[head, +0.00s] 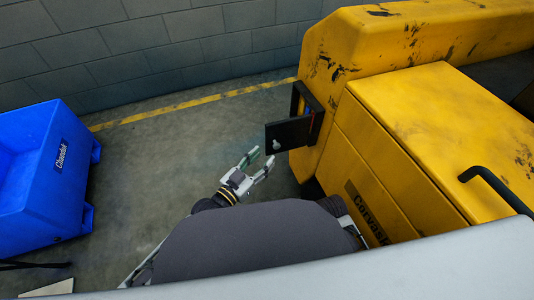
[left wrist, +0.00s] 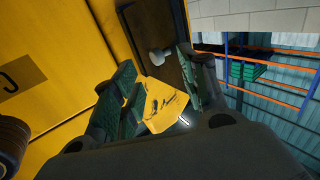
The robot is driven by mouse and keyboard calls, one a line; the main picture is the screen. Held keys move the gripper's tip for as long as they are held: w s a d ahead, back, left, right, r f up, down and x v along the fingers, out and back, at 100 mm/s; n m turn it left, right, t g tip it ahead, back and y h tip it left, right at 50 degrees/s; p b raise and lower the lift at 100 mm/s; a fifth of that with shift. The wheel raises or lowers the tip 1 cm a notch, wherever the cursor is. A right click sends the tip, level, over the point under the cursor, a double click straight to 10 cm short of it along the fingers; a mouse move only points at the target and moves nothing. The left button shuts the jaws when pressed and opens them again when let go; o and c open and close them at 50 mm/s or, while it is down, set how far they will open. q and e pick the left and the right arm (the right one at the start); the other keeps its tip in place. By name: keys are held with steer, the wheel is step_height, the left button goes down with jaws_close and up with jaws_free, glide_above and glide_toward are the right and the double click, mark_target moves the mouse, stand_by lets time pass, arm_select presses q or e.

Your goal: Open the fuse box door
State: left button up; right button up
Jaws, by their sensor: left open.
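The fuse box door (head: 288,133) is a dark panel with a pale round knob (head: 276,144), on the end of the yellow machine (head: 365,130). In the head view it stands out at an angle from the dark box frame (head: 299,97), with some red and blue showing behind it. My left gripper (head: 260,162) is open and empty, just left of and below the door. In the left wrist view, the knob (left wrist: 158,56) and dark door (left wrist: 163,22) show beyond and between the open fingers (left wrist: 157,88). I see no contact. My right gripper is out of view.
A blue bin (head: 70,175) stands on the floor at the left. A block wall (head: 160,45) runs behind, with a yellow floor line (head: 190,104) before it. The machine's body and black handle (head: 495,190) fill the right. The floor (head: 160,150) between bin and machine is clear.

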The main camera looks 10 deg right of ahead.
arm_select(q)
steer(key=shift+v, duration=2.25)
steer(key=shift+f, duration=0.1)
